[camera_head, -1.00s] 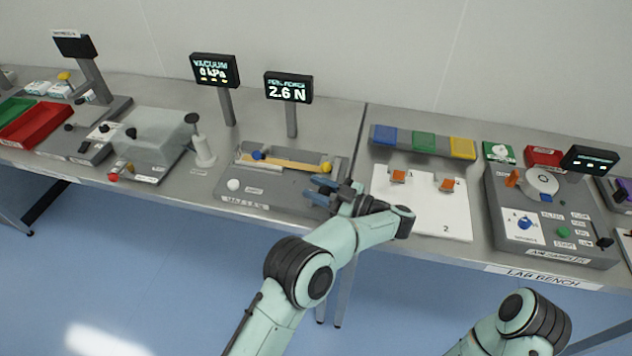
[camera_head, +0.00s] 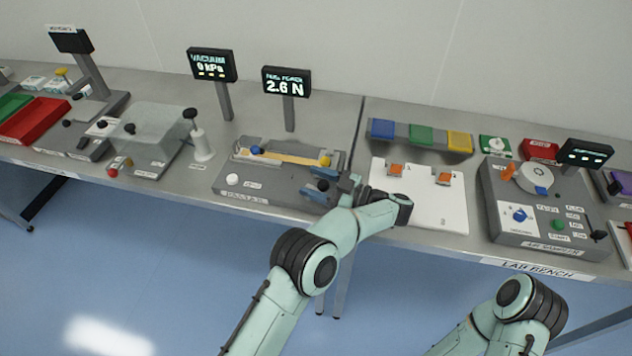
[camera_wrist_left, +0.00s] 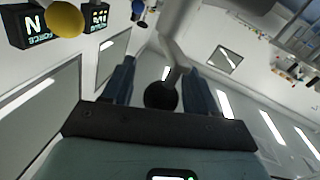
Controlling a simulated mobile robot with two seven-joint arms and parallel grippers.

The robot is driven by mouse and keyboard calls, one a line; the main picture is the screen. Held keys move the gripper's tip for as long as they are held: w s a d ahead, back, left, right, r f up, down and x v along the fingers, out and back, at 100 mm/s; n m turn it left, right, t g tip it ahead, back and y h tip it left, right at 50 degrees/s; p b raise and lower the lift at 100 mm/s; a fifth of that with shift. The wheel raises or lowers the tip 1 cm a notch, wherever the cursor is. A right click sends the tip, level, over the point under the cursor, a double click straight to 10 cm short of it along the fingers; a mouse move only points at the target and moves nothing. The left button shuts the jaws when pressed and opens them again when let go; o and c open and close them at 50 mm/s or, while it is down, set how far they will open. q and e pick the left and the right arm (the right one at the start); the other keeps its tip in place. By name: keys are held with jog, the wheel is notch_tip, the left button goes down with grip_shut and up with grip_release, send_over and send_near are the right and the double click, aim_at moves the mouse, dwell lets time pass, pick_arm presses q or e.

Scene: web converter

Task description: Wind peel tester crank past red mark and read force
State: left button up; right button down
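The peel tester (camera_head: 285,183) is a grey unit at the bench's front edge, with a yellow strip (camera_head: 290,158), a blue knob (camera_head: 257,149) and a yellow knob (camera_head: 325,161). Its display (camera_head: 286,82) reads 2.6 N. My left gripper (camera_head: 320,184) is at the tester's right front corner. In the left wrist view its fingers (camera_wrist_left: 160,70) stand apart, with a dark round crank knob (camera_wrist_left: 160,96) between them and visible gaps on both sides. The gripper hides the crank in the head view. I cannot make out the red mark. My right gripper is out of view.
A vacuum display (camera_head: 211,65) on a post stands behind, left of the force display. A white board with orange clips (camera_head: 425,205) lies close to the tester's right. A grey sampler box (camera_head: 540,215) is further right. A clear-covered unit (camera_head: 155,130) is to the left.

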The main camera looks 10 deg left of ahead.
pick_arm(q)
notch_tip(320, 180, up, 20)
jog(key=p, duration=0.2)
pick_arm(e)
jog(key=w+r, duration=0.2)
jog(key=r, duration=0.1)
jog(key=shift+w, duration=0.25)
